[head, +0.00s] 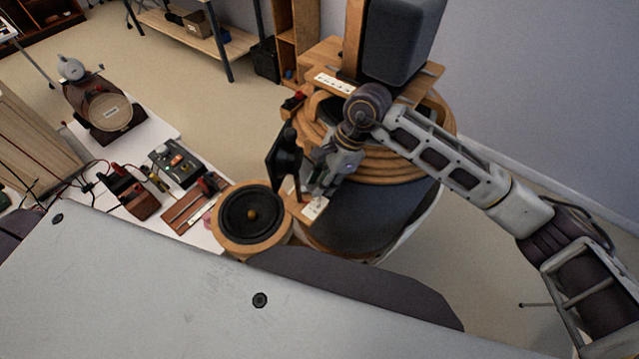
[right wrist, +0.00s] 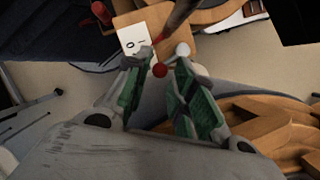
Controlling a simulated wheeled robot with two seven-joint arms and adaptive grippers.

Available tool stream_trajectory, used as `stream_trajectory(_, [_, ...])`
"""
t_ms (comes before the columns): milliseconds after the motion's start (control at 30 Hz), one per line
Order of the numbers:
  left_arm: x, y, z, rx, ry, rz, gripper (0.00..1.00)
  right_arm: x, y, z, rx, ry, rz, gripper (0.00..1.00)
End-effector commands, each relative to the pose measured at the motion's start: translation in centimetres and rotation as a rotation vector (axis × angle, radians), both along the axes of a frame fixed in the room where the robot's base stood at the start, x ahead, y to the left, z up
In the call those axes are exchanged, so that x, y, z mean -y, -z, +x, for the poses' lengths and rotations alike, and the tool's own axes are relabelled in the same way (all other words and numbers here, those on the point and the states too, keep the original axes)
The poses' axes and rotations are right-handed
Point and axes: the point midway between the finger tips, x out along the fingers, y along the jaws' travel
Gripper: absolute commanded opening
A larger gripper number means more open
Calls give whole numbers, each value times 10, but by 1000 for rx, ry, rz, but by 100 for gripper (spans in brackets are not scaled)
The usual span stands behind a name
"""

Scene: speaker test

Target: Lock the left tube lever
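My right gripper (head: 325,180) reaches down beside the large round wooden speaker apparatus (head: 372,215). In the right wrist view its two green-padded fingers (right wrist: 160,68) are apart. A small red ball knob (right wrist: 160,70) shows between the fingertips, and a white ball knob (right wrist: 183,49) shows just beyond the right fingertip. I cannot tell whether either is touched or which belongs to the left tube lever. A dark rod (right wrist: 182,15) runs above them, beside a wooden block with a white label (right wrist: 133,40). The gripper hides the lever area in the head view. My left gripper is not in view.
A round black speaker cone in a wooden ring (head: 252,216) and an upright black plate (head: 284,155) stand close left of my gripper. Small devices (head: 180,163) and cables crowd the white bench. A dark grey box (head: 400,35) stands above the apparatus.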

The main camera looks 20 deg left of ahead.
Motion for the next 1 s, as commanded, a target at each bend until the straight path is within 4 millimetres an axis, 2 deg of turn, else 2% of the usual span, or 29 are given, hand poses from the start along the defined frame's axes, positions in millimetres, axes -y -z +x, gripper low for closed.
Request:
stream_trajectory(200, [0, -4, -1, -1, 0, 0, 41, -5, 15, -4, 0, 0, 0, 25])
stream_trajectory(567, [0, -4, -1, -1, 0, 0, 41, -6, 19, -4, 0, 0, 0, 25])
stream_trajectory(600, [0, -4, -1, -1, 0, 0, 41, -6, 19, -4, 1, 0, -1, 24])
stream_trajectory(800, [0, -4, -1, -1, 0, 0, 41, -6, 19, -4, 1, 0, -1, 0])
stream_trajectory(1000, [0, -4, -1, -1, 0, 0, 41, -6, 19, -4, 1, -1, -1, 0])
